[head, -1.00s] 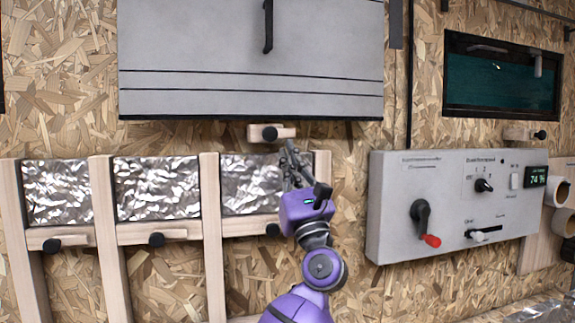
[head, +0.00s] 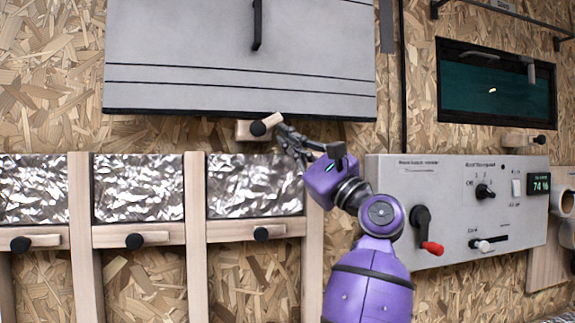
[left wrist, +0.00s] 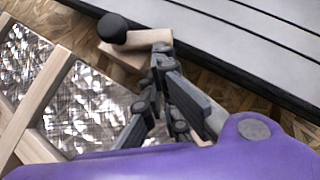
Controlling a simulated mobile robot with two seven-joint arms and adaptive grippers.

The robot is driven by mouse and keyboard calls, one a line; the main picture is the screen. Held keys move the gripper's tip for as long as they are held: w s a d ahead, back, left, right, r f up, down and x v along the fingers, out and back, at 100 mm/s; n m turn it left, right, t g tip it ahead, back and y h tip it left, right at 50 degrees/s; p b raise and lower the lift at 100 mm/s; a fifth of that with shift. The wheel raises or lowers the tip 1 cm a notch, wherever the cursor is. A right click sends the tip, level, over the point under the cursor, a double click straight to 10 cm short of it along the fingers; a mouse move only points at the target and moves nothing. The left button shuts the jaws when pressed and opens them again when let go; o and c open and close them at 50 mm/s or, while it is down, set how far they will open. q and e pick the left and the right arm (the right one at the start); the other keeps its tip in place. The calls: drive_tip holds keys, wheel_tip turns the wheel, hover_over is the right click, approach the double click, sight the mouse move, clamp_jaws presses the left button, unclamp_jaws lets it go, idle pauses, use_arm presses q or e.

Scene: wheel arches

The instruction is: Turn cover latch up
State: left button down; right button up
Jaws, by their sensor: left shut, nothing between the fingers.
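The cover latch is a small wooden bar (head: 273,121) with a black knob (head: 258,129), just below the lower edge of the grey cover (head: 240,45). Its bar is tilted, with the right end raised. A wooden block (head: 242,130) shows behind it. My left gripper (head: 281,130) is shut and empty, with its tips just below the right end of the bar. In the left wrist view, the fingertips (left wrist: 160,52) are at the bar's end (left wrist: 152,38), apparently touching it. The right gripper is not in view.
Foil panels (head: 138,187) in wooden frames, with their own latches, are below left. A grey control box (head: 400,190) with a red-tipped lever (head: 422,230) stands close to the right of my left arm. A dark window (head: 495,85) is at upper right.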

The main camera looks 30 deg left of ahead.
use_arm(q)
wheel_tip(320, 180, up, 3)
drive_tip(key=n+g+h, duration=0.1)
drive_tip(key=n+g, duration=0.1)
drive_tip(key=n, duration=0.1)
drive_tip(key=n+g+h, duration=0.1)
drive_tip(key=n, duration=0.1)
drive_tip(key=shift+w+n+g, duration=0.1)
drive_tip(key=shift+n+g, duration=0.3)
drive_tip(key=shift+r, duration=0.3)
